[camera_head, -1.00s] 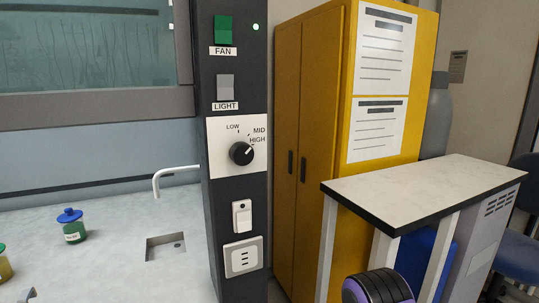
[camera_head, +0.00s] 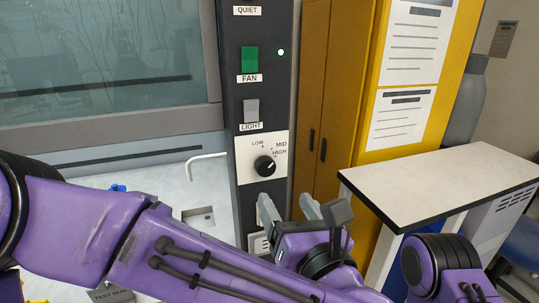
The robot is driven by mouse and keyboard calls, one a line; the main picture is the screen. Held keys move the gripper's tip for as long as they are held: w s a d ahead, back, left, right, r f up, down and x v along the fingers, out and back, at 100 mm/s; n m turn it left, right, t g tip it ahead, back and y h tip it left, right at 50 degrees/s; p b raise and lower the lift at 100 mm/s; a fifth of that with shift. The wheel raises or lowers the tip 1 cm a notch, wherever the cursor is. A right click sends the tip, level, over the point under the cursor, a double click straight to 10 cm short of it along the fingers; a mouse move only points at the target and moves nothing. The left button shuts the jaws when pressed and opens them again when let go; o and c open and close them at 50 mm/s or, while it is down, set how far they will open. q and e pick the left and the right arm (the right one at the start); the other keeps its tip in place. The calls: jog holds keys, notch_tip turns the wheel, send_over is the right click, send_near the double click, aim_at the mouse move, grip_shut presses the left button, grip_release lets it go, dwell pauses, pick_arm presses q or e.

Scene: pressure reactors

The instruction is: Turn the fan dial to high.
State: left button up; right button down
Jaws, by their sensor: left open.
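The fan dial (camera_head: 264,167) is a round black knob on a white plate (camera_head: 246,165) marked LOW, MID and HIGH, on a dark vertical panel. Its small white mark appears to point up and right, towards the HIGH label; its exact setting is hard to tell. My left gripper (camera_head: 289,208) is open just below the dial in the picture, with its two grey fingers pointing up and apart. It does not visibly touch the dial. My left arm hides part of the socket below. My right gripper is out of view; only a purple link of my right arm shows.
A tap (camera_head: 207,157) is at left.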

aim_at(267, 170)
pick_arm(q)
jog(key=p+x, duration=0.1)
jog(key=x, duration=0.2)
jog(key=p+x, duration=0.2)
jog(key=x, duration=0.1)
jog(key=p+x, duration=0.1)
jog(key=x, duration=0.2)
jog(key=shift+w+r, duration=0.1)
jog(key=shift+r, duration=0.2)
jog(key=shift+w+a+f, duration=0.15)
jog(key=shift+w+a, duration=0.05)
jog(key=shift+w, duration=0.45)
jog(key=shift+c, duration=0.3)
jog(key=c, duration=1)
